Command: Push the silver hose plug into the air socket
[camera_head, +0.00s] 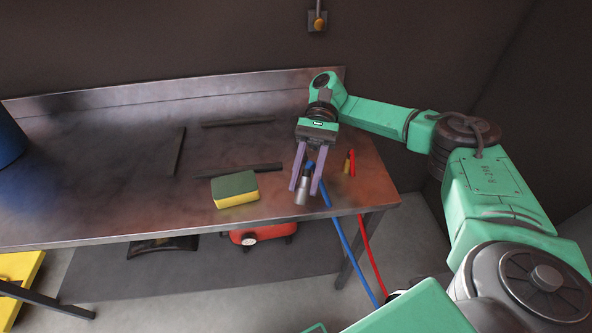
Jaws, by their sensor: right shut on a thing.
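The silver hose plug (301,193) is between the purple fingers of my right gripper (305,186), above the front right part of the workbench. The gripper is shut on it. A blue hose (341,233) runs from the plug down past the bench's front edge. The air socket (319,23) is a brass-coloured fitting on a small plate on the back wall, above and well apart from the plug. My left gripper is not in view.
A red hose (362,236) with a brass end (347,166) lies right of my gripper on the metal workbench (110,216). A green and yellow sponge (234,188) and dark bars lie left. A red compressor (270,232) stands below. The wall around the socket is clear.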

